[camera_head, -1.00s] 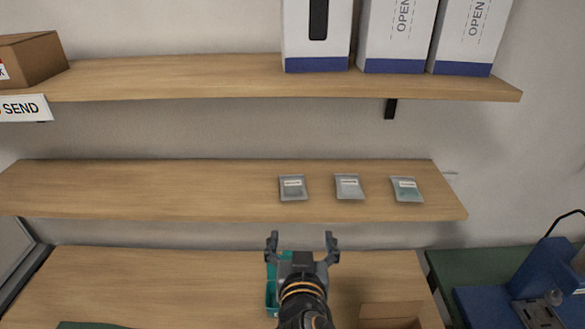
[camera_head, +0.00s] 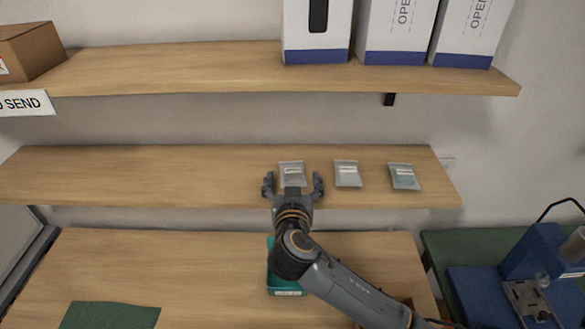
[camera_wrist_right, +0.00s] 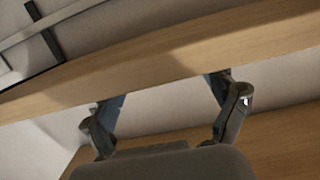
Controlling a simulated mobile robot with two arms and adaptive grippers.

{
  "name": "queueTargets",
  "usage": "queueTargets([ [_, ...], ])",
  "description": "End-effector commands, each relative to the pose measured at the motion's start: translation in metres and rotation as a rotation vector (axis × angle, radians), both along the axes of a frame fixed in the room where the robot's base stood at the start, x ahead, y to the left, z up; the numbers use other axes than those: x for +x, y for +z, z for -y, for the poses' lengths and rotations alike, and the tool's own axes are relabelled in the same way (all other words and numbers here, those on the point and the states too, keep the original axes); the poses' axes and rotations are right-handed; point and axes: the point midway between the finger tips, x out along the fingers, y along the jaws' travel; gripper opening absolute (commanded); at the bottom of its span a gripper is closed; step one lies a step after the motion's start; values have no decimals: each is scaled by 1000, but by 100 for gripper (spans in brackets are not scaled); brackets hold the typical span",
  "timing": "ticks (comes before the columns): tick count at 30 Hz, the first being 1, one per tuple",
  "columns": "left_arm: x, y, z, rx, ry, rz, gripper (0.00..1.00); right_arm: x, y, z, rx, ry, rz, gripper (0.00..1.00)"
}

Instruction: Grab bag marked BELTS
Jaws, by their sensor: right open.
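Three small silvery bags lie in a row on the middle shelf: a left bag (camera_head: 292,170), a middle bag (camera_head: 347,173) and a right bag (camera_head: 403,177). Each has a pale label, too small to read, so I cannot tell which is marked BELTS. My right gripper (camera_head: 292,186) is open at the shelf's front edge, in line with the left bag and partly in front of its lower part. In the right wrist view my right gripper (camera_wrist_right: 165,115) shows its fingers apart with nothing between them. My left gripper is not in view.
The middle shelf (camera_head: 130,175) is bare to the left. The upper shelf (camera_head: 180,75) holds white boxes (camera_head: 395,30) and a cardboard box (camera_head: 28,50). Below are a teal bin (camera_head: 284,285), a green mat (camera_head: 110,315) and, at right, a blue machine (camera_head: 540,255).

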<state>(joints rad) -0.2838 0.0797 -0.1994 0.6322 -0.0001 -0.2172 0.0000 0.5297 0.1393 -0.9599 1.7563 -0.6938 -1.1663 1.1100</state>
Motion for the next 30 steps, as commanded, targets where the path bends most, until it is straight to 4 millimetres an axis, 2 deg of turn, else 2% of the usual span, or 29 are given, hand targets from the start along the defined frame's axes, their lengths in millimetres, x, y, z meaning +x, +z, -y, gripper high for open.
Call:
queueTargets([
  [1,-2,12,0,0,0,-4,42,8,7,0,-6,-1,2,85],
  [6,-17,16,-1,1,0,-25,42,27,0,-1,-3,0,-1,85],
  [10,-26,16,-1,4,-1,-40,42,32,-2,0,-2,0,-1,85],
  [16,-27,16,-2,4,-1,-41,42,32,-3,0,-1,0,-1,85],
  [25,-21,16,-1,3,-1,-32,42,31,-3,0,-1,0,-1,24],
  [30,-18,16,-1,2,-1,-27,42,31,-3,0,-1,0,-1,23],
])
